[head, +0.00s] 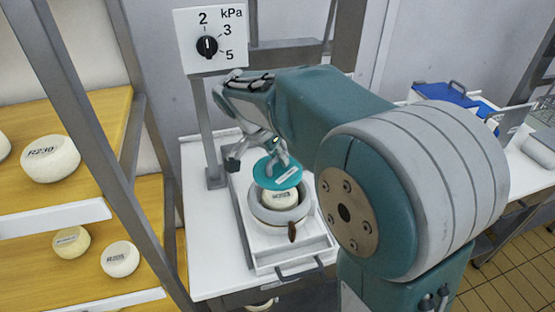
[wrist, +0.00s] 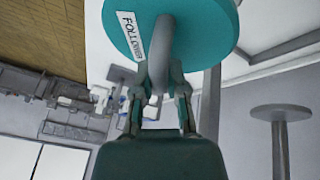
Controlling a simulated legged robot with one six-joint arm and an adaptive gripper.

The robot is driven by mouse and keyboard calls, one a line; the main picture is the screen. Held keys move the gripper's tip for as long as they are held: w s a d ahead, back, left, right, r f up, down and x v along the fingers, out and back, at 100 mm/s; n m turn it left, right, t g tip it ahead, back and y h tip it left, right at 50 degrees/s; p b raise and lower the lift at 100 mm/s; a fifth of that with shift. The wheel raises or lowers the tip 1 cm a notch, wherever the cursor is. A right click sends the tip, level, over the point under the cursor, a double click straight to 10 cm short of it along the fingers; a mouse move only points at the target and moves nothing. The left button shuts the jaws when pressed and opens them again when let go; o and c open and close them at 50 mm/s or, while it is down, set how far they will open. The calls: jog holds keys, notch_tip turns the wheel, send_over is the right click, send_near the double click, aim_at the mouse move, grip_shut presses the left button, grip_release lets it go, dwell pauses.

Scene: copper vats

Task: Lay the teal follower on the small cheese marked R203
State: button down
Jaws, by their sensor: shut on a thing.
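The teal follower (head: 277,173) is a flat disc with a white label strip; in the wrist view the follower (wrist: 140,25) reads FOLLOWER and has a grey looped handle. My gripper (head: 276,152) is shut on that handle, and the fingers also show in the wrist view (wrist: 160,85). The follower hangs a little above a small white cheese (head: 279,199), apart from it as far as I can see. That cheese sits inside a grey ring mould (head: 280,214) on a white tray. Its dark lettering is partly covered by the follower and too small to read.
A dial panel (head: 210,40) marked 2, 3, 5 kPa stands on a post behind the tray (head: 305,253). Wooden shelves at left hold a cheese marked R230 (head: 50,158) and smaller cheeses (head: 120,259). A blue box (head: 443,95) stands on the bench at right.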

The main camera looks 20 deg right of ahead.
aim_at(282, 167)
jog(key=shift+x, duration=1.25)
jog(key=shift+f, duration=0.65)
jog(key=shift+a+f, duration=0.45)
jog(key=shift+f, duration=0.05)
jog(key=shift+d, duration=0.15)
jog(key=shift+d, duration=0.15)
jog(key=shift+f, duration=0.1)
jog(key=shift+f, duration=0.7)
jog(key=c, duration=0.6)
grip_release()
